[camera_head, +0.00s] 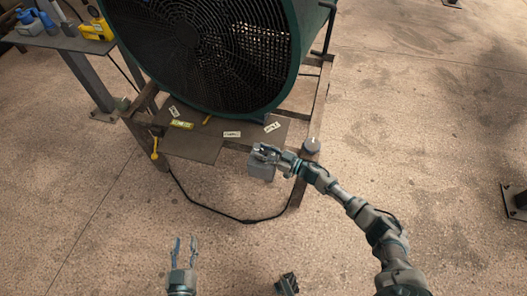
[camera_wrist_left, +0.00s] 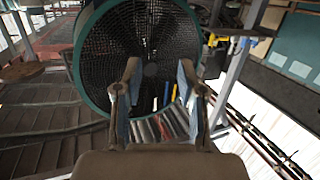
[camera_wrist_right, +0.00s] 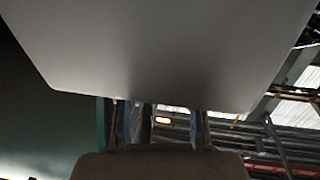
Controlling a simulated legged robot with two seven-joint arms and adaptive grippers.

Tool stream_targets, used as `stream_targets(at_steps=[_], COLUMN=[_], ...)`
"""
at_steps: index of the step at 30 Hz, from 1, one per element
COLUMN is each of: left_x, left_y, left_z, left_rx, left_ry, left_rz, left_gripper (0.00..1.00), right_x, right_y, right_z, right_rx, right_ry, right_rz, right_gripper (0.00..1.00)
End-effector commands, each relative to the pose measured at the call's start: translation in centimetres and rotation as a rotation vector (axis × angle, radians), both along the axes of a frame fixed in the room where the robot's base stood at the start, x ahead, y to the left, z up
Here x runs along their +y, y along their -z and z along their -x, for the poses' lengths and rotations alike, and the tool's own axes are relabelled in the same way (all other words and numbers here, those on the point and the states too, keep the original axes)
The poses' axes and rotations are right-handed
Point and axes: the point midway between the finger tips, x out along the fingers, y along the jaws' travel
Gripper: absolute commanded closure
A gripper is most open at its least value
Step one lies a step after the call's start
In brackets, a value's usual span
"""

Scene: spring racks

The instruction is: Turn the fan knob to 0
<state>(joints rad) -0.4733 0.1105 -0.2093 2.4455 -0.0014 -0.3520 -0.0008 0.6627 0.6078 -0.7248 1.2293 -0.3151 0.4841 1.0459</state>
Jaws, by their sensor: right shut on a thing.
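The big dark fan (camera_head: 215,50) with a green housing stands on a metal frame; it also shows in the left wrist view (camera_wrist_left: 140,50). A grey control box (camera_head: 261,171) sits at the frame's front right. My right gripper (camera_head: 265,152) is at the top of this box, its fingers pointing left, shut on what seems to be the fan knob. The knob and its marks are hidden by the fingers. In the right wrist view the box's grey face (camera_wrist_right: 170,50) fills the top and covers the fingertips. My left gripper (camera_head: 184,245) is open and empty, low over the floor.
A pale round cap (camera_head: 311,145) tops the frame's post beside my right wrist. Small labels (camera_head: 232,134) and a yellow tool lie on the board under the fan. A side table (camera_head: 60,42) holds tools. A black cable (camera_head: 215,211) curves over the floor.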

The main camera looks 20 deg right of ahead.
Motion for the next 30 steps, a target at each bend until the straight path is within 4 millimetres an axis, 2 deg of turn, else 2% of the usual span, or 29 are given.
stream_targets(at_steps=[9, 15, 29, 30], left_x=[-0.6, -0.7, -0.7, -0.7], left_y=[-3.0, -4.3, -4.6, -4.6], left_z=[-0.5, -0.4, -0.6, -0.6], left_rx=[-0.228, -0.304, -0.326, -0.326], left_ry=[0.002, 0.002, 0.002, 0.002], left_rz=[0.068, 0.092, 0.098, 0.098], left_gripper=[0.6, 0.6, 0.6, 0.6], right_x=[-0.3, -0.3, -0.3, -0.4], right_y=[-0.1, -0.2, -0.4, -0.4], right_z=[-0.3, -0.3, -0.3, -0.3], right_rx=[-0.003, -0.003, -0.005, -0.005], right_ry=[-0.164, -0.21, -0.221, -0.221], right_rz=[-0.001, -0.002, -0.001, -0.001], right_gripper=[0.97, 0.97, 0.97, 0.58])
